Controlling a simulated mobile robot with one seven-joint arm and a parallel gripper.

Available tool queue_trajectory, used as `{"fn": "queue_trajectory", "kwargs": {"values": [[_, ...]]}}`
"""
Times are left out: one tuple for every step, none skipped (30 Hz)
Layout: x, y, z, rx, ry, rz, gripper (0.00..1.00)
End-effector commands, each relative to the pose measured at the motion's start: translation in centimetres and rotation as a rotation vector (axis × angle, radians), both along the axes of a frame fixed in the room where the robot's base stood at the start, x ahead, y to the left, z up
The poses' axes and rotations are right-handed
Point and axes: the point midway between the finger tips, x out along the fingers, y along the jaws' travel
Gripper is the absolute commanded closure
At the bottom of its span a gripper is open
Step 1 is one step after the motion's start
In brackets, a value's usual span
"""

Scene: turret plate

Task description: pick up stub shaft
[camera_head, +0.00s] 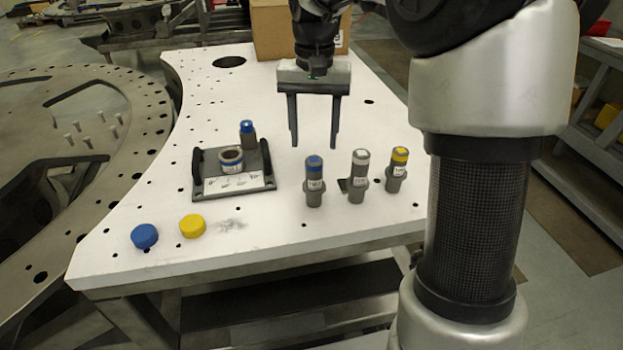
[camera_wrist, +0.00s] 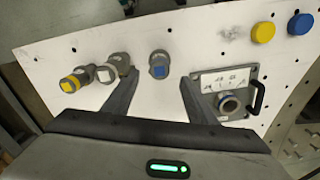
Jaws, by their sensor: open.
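Three grey stub shafts stand upright on the white plate (camera_head: 340,222): one with a blue top (camera_head: 314,185), one with a white top (camera_head: 358,180) and one with a yellow top (camera_head: 397,172). In the wrist view they are the blue-topped shaft (camera_wrist: 158,66), the white-topped shaft (camera_wrist: 105,73) and the yellow-topped shaft (camera_wrist: 75,80). Which one the task means I cannot tell. My gripper (camera_head: 313,146) is open and empty, pointing down above the plate. In the wrist view the blue-topped shaft appears between my fingers (camera_wrist: 159,79), apart from them.
A dark fixture (camera_head: 262,182) with handles, a ring (camera_head: 231,158) and a label stands left of the shafts, with a blue-topped part (camera_head: 247,132) at its back. A blue cap (camera_head: 144,236) and yellow cap (camera_head: 192,226) lie front left. A cardboard box (camera_head: 272,30) stands behind.

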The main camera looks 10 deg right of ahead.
Motion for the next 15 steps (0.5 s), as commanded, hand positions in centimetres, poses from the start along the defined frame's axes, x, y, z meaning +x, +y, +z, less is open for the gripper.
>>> {"fn": "queue_trajectory", "kwargs": {"values": [[-0.1,0.0,-1.5,0.001,0.005,0.000,0.48],[-0.1,0.0,-2.2,0.001,0.005,0.001,0.48],[-0.1,0.0,-3.0,0.000,0.005,0.001,0.48],[-0.1,0.0,-3.7,0.000,0.004,0.002,0.48],[-0.1,0.0,-4.3,-0.001,0.004,0.002,0.48],[-0.1,0.0,-5.0,0.000,0.003,0.001,0.48],[-0.1,0.0,-5.6,0.000,0.004,0.001,0.48],[-0.1,0.0,-6.1,0.001,0.003,0.001,0.48],[-0.1,0.0,-6.7,0.000,0.003,0.000,0.48],[0.0,0.0,-7.0,0.001,0.002,0.000,0.48],[0.0,0.0,-7.3,0.000,0.001,0.000,0.48],[-0.1,0.0,-7.6,-0.001,0.001,0.000,0.48],[0.0,0.0,-7.8,-0.001,0.001,0.000,0.48],[0.0,0.0,-7.9,-0.001,0.000,0.001,0.48],[0.0,0.0,-8.1,0.000,0.000,0.001,0.48]]}}
